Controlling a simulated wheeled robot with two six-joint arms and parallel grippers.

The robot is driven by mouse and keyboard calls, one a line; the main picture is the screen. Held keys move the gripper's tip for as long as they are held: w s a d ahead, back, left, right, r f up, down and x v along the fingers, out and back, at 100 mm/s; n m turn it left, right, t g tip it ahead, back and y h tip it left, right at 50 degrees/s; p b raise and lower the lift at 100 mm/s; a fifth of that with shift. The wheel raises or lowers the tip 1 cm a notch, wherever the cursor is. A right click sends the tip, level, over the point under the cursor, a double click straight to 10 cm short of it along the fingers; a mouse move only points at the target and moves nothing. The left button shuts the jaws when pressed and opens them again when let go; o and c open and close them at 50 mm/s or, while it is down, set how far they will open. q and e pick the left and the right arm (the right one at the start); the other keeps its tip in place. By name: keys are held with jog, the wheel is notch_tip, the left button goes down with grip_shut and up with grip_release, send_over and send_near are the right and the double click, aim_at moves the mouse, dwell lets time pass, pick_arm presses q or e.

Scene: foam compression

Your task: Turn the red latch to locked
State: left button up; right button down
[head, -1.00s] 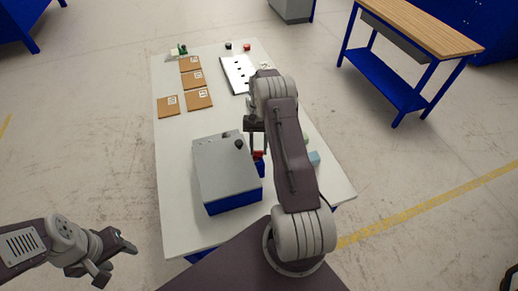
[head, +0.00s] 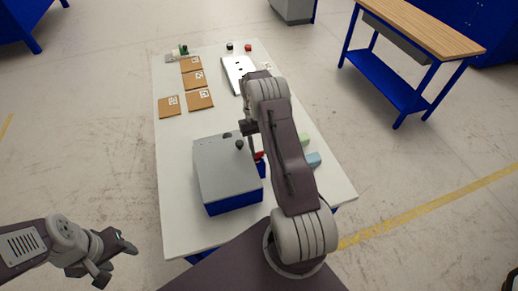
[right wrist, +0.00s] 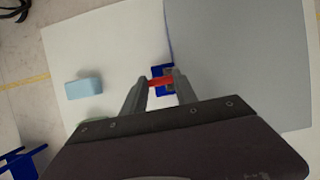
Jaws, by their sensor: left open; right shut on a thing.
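The red latch (head: 259,155) is at the right side of a box with a grey lid (head: 222,165) and blue lower walls. In the right wrist view the latch (right wrist: 159,82) lies between the fingertips of my right gripper (right wrist: 160,80), which is shut on it, beside a blue bracket (right wrist: 158,70) at the lid's edge. In the head view my right arm hides most of that gripper. My left gripper (head: 117,264) is open and empty, off the table's front left corner. Whether the latch is at locked cannot be told.
Several brown cardboard pieces (head: 168,106) lie at the table's back left. A white plate with black spots (head: 233,68) lies at the back. A light blue block (head: 314,159) and a green block (head: 305,140) lie right of my right arm. The table's front right (head: 335,190) is clear.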

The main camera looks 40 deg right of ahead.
jog(key=c, duration=1)
grip_release()
jog(key=shift+o, duration=0.2)
jog(key=shift+w+r, duration=0.2)
jog(key=shift+r, duration=0.05)
jog(key=b+v, duration=0.1)
jog(key=v, duration=0.7)
jog(key=shift+r+b, duration=0.25)
jog(key=shift+b, duration=0.1)
jog(key=shift+d, duration=0.1)
